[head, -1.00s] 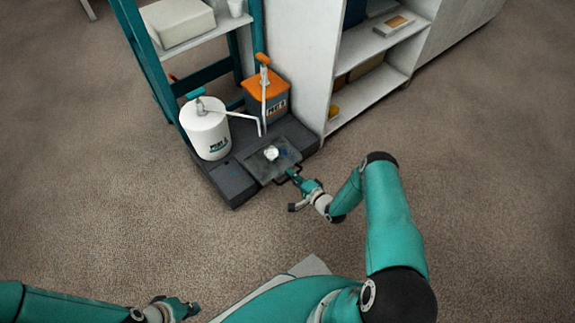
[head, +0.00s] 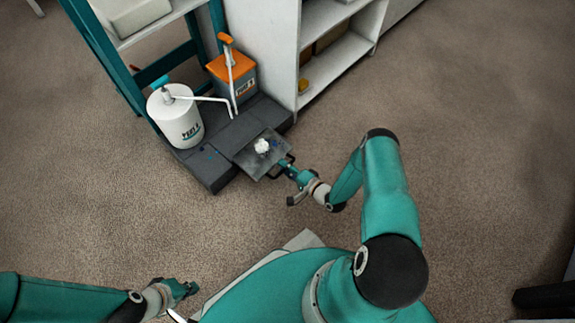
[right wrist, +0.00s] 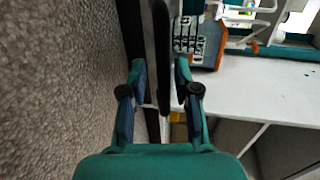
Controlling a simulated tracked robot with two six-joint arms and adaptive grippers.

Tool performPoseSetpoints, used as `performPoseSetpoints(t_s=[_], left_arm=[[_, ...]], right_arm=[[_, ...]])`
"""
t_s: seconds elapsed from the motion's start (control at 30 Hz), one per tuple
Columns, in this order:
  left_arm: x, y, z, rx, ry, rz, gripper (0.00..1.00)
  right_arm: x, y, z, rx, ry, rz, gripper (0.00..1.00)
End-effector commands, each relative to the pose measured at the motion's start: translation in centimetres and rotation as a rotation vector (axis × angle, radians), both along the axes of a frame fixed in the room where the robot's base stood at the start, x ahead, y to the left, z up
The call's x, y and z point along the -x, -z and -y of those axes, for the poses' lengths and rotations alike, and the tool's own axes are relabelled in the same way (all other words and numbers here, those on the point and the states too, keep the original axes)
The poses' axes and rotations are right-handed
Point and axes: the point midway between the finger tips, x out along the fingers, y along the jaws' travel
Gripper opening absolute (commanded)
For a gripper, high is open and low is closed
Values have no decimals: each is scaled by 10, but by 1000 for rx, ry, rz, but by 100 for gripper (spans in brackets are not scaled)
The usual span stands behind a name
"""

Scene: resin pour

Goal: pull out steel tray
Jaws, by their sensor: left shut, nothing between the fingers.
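My left gripper (head: 190,288) is shut and empty, low at the left, away from the tray.
A white pump container (head: 175,122) and an orange-topped pump jug (head: 232,78) stand on the base, spouts toward the tray. A teal-framed rack (head: 165,65) is behind, and a white shelf unit (head: 270,60) is to the right. The carpet in front is clear.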

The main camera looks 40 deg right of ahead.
Motion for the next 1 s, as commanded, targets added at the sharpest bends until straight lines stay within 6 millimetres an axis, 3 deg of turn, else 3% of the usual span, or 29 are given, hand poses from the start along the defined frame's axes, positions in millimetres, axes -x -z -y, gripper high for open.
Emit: performPoseSetpoints(t_s=[0.3,0.47,1.0], left_arm=[[0,-1,0,0,0,0,0],[0,-1,0,0,0,0,0],[0,-1,0,0,0,0,0]], right_arm=[[-1,-2,0,1,-1,4,37],[9,-4,2,1,-1,3,37],[101,-22,17,1,1,1,37]])
